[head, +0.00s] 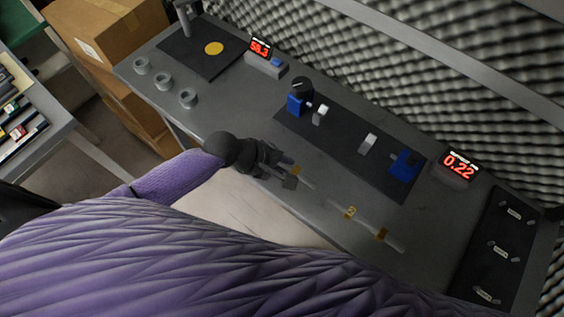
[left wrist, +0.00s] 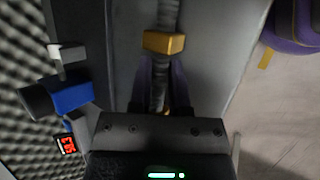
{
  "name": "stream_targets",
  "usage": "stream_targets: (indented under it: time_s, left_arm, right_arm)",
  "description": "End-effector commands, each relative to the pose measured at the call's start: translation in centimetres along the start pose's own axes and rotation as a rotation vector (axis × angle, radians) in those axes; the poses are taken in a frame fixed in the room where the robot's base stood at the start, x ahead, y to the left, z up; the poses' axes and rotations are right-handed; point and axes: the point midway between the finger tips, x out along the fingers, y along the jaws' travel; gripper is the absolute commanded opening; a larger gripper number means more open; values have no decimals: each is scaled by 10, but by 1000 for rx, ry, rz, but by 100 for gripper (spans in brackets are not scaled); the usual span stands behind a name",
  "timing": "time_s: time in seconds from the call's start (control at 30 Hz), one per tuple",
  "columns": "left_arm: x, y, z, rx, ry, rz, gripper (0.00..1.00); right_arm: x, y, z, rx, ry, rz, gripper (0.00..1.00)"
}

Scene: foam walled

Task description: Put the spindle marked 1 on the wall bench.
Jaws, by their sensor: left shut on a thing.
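A long grey spindle (head: 325,197) with gold collars is over the front part of the grey wall bench (head: 230,105). A small yellow tag (head: 350,212) on it is too small to read. My left gripper (head: 291,178) is shut on the spindle near its left end. In the left wrist view the fingers (left wrist: 160,85) close around the grey shaft just beside a gold collar (left wrist: 163,42). I cannot tell whether the spindle touches the bench top. My right gripper is not in view.
A dark mat with blue holders (head: 405,165) lies behind the spindle. A black board with labelled small parts (head: 500,250) is at the right. Displays (head: 458,165), several grey rings (head: 188,97) and a foam wall (head: 400,70) surround the bench. Cardboard boxes (head: 100,40) stand left.

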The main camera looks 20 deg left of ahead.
Motion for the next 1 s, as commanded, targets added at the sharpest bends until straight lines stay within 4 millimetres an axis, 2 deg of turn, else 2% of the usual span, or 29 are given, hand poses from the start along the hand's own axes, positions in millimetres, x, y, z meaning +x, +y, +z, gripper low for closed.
stream_targets:
  time_s: [0.07, 0.1, 0.17, 0.33, 0.43, 0.8, 0.9, 1.0]
  left_arm:
    - [4, -8, -1, -3, 1, -18, 0]
    - [4, -9, -1, -4, 1, -21, 27]
    - [4, -10, -1, -4, 1, -24, 37]
    - [2, -10, 1, -3, 0, -29, 37]
    - [-11, -4, 4, -3, 0, -30, 37]
    - [-106, 2, 5, -1, 1, -21, 37]
    - [-120, 2, 4, -2, 1, -18, 37]
    - [-126, 2, 4, -3, -1, -15, 37]
  right_arm:
    - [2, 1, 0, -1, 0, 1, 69]
    - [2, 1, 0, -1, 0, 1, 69]
    - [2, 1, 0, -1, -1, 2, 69]
    - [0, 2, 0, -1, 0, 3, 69]
    - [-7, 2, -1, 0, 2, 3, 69]
    - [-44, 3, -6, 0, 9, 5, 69]
    - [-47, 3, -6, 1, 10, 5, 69]
    - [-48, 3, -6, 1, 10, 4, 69]
